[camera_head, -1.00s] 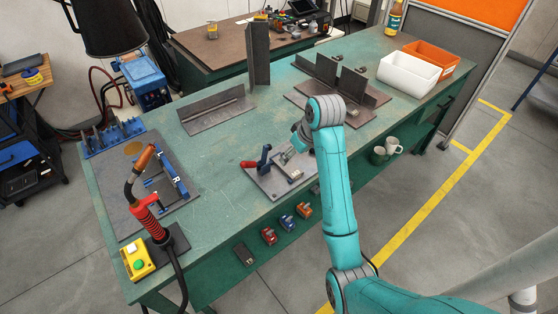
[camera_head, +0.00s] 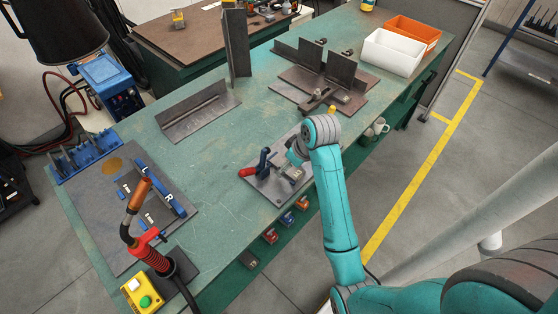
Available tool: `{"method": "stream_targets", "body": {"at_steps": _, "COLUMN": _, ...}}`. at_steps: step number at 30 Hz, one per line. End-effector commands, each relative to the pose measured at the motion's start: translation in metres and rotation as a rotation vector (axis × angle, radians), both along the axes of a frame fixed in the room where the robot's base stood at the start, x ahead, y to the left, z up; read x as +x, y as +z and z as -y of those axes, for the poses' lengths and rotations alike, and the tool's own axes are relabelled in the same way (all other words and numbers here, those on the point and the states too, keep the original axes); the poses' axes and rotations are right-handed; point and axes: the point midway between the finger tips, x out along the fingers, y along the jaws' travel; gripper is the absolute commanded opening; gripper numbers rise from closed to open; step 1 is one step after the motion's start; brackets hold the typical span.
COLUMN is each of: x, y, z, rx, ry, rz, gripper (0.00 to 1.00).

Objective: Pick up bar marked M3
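My gripper (camera_head: 292,162) points down just over a small steel plate (camera_head: 284,193) with a red-handled toggle clamp (camera_head: 262,163), at the middle of the bench's front side. Its fingers are small and partly hidden by my wrist, so whether they are open or shut is unclear. A small pale grey piece (camera_head: 291,172) shows at the fingers; I cannot tell if it is held. No M3 marking can be read. A dark bar (camera_head: 317,100) lies by the upright plates (camera_head: 343,69), beyond my wrist.
A welding torch (camera_head: 137,205) on a stand and a yellow button box (camera_head: 142,295) stand front left. An angle piece (camera_head: 200,110) and a tall post (camera_head: 237,42) stand behind. White (camera_head: 393,52) and orange (camera_head: 414,34) bins are back right. Bare bench top lies left of the clamp.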

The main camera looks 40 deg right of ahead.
Motion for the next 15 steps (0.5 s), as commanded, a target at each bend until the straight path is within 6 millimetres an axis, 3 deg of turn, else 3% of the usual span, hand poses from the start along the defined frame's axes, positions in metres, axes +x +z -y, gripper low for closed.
{"method": "stream_targets", "body": {"at_steps": 9, "x": -0.0024, "y": -0.0035, "z": 0.0003, "rx": 0.0, "ry": 0.001, "rz": 0.001, "gripper": 0.81}}
{"method": "stream_targets", "body": {"at_steps": 15, "x": -0.0023, "y": -0.0034, "z": 0.0003, "rx": 0.0, "ry": 0.001, "rz": 0.001, "gripper": 0.31}}
